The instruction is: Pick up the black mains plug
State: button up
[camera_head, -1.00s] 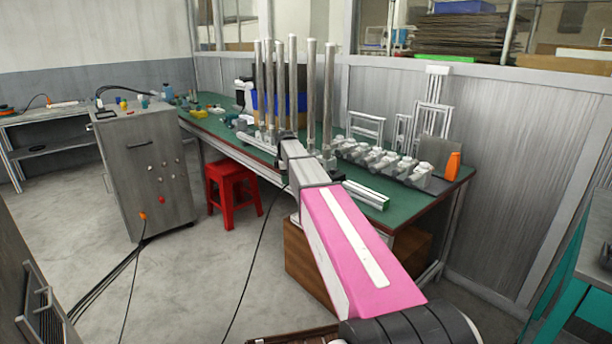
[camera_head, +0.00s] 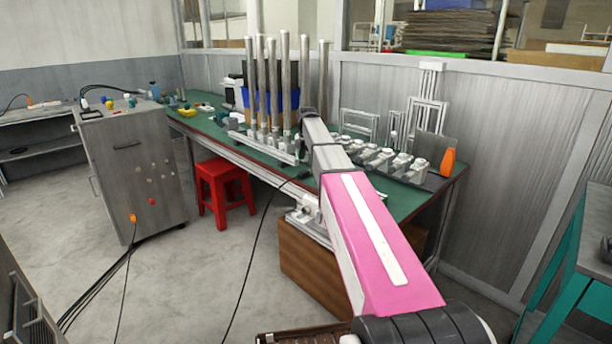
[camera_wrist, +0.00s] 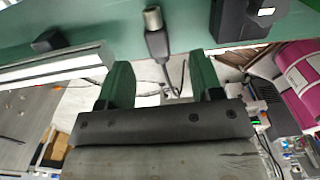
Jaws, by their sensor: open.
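In the wrist view a black plug-like piece (camera_wrist: 157,43) with a grey round end lies at the edge of the green table, its cable running down between my fingers. I take it for the mains plug, though its pins are not clear. In the head view a small dark piece (camera_head: 302,173) sits at the table's front edge, where a black cable hangs to the floor. My gripper (camera_wrist: 160,62) is open, with its two green fingers apart to either side of the cable and nothing held. In the head view my arm hides the gripper.
A black block (camera_wrist: 48,40) lies left of the plug and a larger black object (camera_wrist: 240,20) right of it. Upright metal posts (camera_head: 272,85) stand on the green table (camera_head: 222,127). A red stool (camera_head: 224,184) and a wooden box (camera_head: 312,265) are below.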

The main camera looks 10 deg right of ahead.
aim_at(306, 170)
jog(key=shift+w+a+f, duration=0.1)
jog(key=shift+f, duration=1.65)
jog(key=shift+w+a+f, duration=0.1)
jog(key=shift+f, duration=1.6)
jog(key=c, duration=1.1)
